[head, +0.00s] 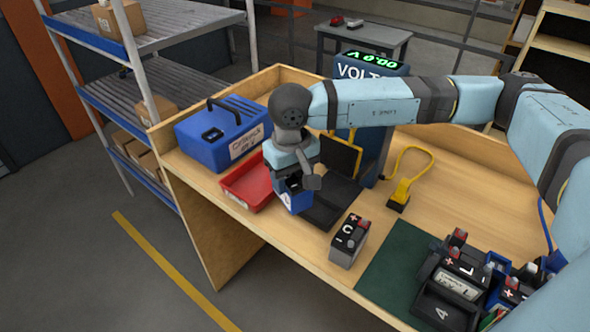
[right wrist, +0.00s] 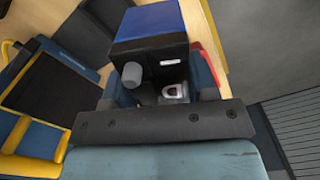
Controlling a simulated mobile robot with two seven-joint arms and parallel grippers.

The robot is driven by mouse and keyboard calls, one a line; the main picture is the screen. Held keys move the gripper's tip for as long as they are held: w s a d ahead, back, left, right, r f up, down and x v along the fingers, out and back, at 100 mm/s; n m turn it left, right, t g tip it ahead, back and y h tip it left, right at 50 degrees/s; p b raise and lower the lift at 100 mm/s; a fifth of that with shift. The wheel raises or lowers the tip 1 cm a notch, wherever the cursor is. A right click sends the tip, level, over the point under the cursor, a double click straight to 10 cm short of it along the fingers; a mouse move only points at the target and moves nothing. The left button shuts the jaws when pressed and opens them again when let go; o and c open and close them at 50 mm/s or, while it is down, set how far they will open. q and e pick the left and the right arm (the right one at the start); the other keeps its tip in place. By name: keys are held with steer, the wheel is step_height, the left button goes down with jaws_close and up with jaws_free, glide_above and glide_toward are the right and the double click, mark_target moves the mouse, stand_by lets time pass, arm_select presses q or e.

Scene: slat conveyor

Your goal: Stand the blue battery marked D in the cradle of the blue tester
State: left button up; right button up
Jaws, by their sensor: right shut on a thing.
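My right gripper (head: 293,183) is shut on a blue battery (head: 295,203), held between the red tray and the black base of the tester. A white mark shows on the battery, but I cannot read the letter clearly. In the right wrist view the battery (right wrist: 150,28) shows its blue side, dark top and a grey terminal, between the fingers (right wrist: 165,88). The blue tester (head: 371,70) stands behind my forearm, with green digits lit. Its black base (head: 328,207) and a dark yellow-edged panel (head: 341,155) are in front, partly hidden. The panel also shows in the right wrist view (right wrist: 42,85). My left gripper is not in view.
A red tray (head: 240,191) and a blue charger box (head: 222,132) stand left. A dark battery marked C (head: 346,245) stands near the front edge. A yellow clamp (head: 399,195) lies right of the tester.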

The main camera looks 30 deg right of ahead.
steer(key=n+b, duration=0.1)
steer(key=b, duration=0.1)
steer(key=d+f+n+b, duration=0.1)
steer(key=b, duration=0.2)
steer(key=shift+d+b, duration=0.25)
steer(key=shift+b, duration=0.05)
steer(key=d+r+n+b, duration=0.1)
steer(key=d+r+n, duration=0.1)
steer(key=d, duration=0.3)
steer(key=shift+n, duration=0.3)
step_height(320, 180, down, 6)
steer(key=shift+d+f+b, duration=0.1)
steer(key=shift+b, duration=1.15)
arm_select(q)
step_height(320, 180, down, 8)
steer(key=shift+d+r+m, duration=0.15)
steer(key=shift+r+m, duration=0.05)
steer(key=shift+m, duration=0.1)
arm_select(e)
steer(key=shift+f, duration=0.25)
arm_select(q)
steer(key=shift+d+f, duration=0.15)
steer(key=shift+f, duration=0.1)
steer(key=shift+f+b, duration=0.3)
steer(key=shift+b, duration=0.15)
arm_select(e)
steer(key=shift+f, duration=0.35)
